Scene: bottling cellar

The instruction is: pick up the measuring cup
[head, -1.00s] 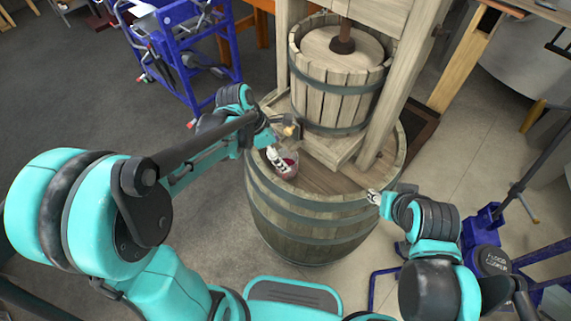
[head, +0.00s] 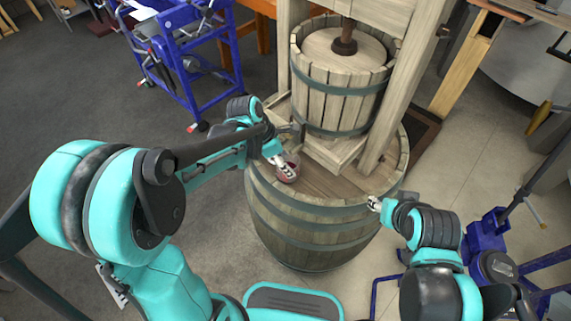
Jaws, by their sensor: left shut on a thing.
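The measuring cup (head: 288,175) is a small clear cup with dark red in it. It stands on the top of the barrel (head: 315,222), near the left edge. My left gripper (head: 280,166) reaches in from the left and is shut on the cup's left side and rim. The gripper hides part of the cup. My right gripper (head: 374,203) is at the front right rim of the barrel, apart from the cup. It is too small in view to tell whether it is open.
A wooden press with a slatted basket (head: 334,98) stands on the barrel behind the cup. A blue cart (head: 190,70) stands at the back left. The barrel top right of the cup is clear. Blue metal frames stand at the lower right.

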